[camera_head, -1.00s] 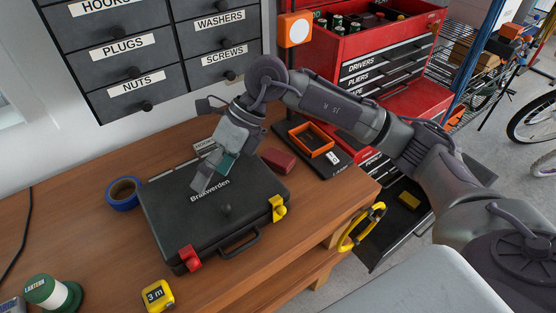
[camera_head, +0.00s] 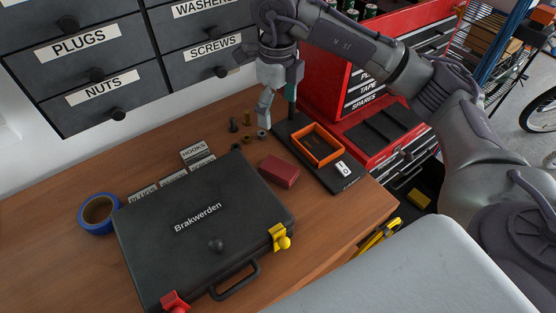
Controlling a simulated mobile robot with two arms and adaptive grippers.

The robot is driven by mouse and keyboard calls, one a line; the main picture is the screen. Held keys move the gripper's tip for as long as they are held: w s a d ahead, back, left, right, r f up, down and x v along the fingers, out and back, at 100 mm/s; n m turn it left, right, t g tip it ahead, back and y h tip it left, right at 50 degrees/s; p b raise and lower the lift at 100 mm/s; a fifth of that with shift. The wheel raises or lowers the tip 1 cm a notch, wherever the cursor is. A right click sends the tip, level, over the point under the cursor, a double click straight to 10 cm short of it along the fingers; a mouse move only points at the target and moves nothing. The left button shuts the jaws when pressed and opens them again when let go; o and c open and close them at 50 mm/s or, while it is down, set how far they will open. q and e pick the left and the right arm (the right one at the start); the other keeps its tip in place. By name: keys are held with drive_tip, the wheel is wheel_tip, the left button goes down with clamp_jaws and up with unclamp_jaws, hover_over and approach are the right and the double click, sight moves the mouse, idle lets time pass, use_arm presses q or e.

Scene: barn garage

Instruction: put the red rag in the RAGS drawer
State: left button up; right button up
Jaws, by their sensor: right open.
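A dark red folded block (camera_head: 280,171), which looks like the red rag, lies on the wooden bench between the black case and the orange tray. My right gripper (camera_head: 277,104) is open and empty, pointing down over the back of the bench, behind the red block and apart from it. My left gripper is out of view. The red tool chest (camera_head: 330,85) at the right has drawers labelled TAPE and SPARES, with other labels partly hidden by my right arm. No RAGS label is readable.
A black Brakwerden case (camera_head: 205,235) fills the bench front, beside blue tape (camera_head: 98,213). Small bolts (camera_head: 247,120) stand near my gripper. An orange tray (camera_head: 318,144) sits on a dark board. Grey wall drawers (camera_head: 118,90) hang behind. A yellow object (camera_head: 419,199) lies low at right.

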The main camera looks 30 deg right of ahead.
drive_tip(key=b, duration=0.4)
hover_over(279, 167)
wheel_tip(279, 167, down, 5)
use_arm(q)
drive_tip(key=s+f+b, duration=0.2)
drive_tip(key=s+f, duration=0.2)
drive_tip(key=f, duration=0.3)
use_arm(e)
drive_tip(key=f, duration=0.3)
drive_tip(key=f+p, duration=0.1)
drive_tip(key=f, duration=0.5)
drive_tip(key=shift+w+p, duration=0.25)
drive_tip(key=shift+p, duration=0.15)
drive_tip(key=shift+f, duration=0.55)
drive_tip(key=shift+s+f+p, duration=0.1)
drive_tip(key=shift+f+p, duration=0.2)
drive_tip(key=shift+p, duration=0.05)
drive_tip(key=f, duration=0.2)
drive_tip(key=f+p, duration=0.1)
drive_tip(key=shift+s+f+p, duration=0.2)
drive_tip(key=shift+f+p, duration=0.1)
drive_tip(key=shift+f, duration=0.5)
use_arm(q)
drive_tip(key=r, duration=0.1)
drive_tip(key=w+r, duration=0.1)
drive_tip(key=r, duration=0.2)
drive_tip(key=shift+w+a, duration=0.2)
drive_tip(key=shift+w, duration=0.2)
use_arm(e)
drive_tip(key=c, duration=1.1)
